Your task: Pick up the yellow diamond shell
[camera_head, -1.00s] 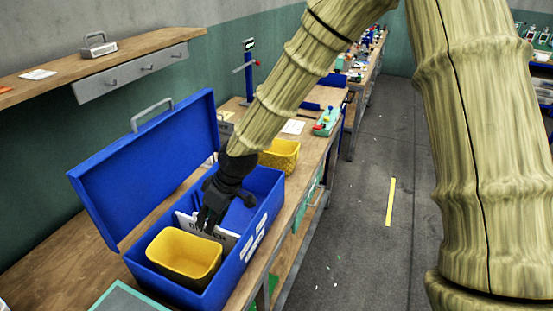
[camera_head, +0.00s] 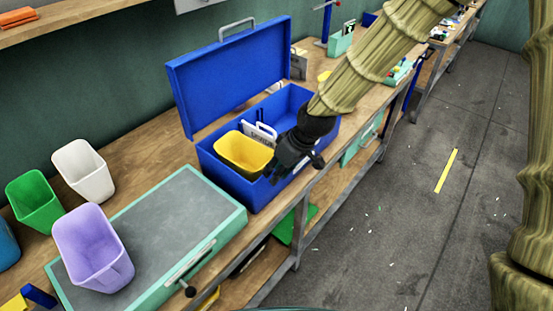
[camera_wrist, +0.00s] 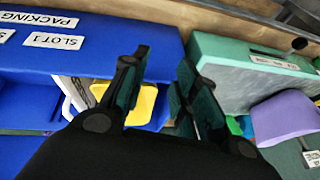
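A smooth yellow tub (camera_head: 244,153) sits upright in the near left part of the open blue case (camera_head: 222,185). Part of a yellow tub also shows between my fingers in the wrist view (camera_wrist: 142,104). A second yellow piece (camera_head: 323,76) shows behind the case, mostly hidden by my arm. I cannot tell which one is the diamond shell. My gripper (camera_head: 276,176) is beside the tub's right side, at the case's front wall. In the wrist view its fingers (camera_wrist: 158,68) are spread apart with nothing held. A white labelled card (camera_head: 260,137) stands behind the tub.
A green-framed press (camera_head: 180,225) lies left of the case, with a purple tub (camera_head: 92,248) on it. White (camera_head: 83,170) and green (camera_head: 34,202) tubs stand farther left. The case lid (camera_head: 230,75) stands open behind.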

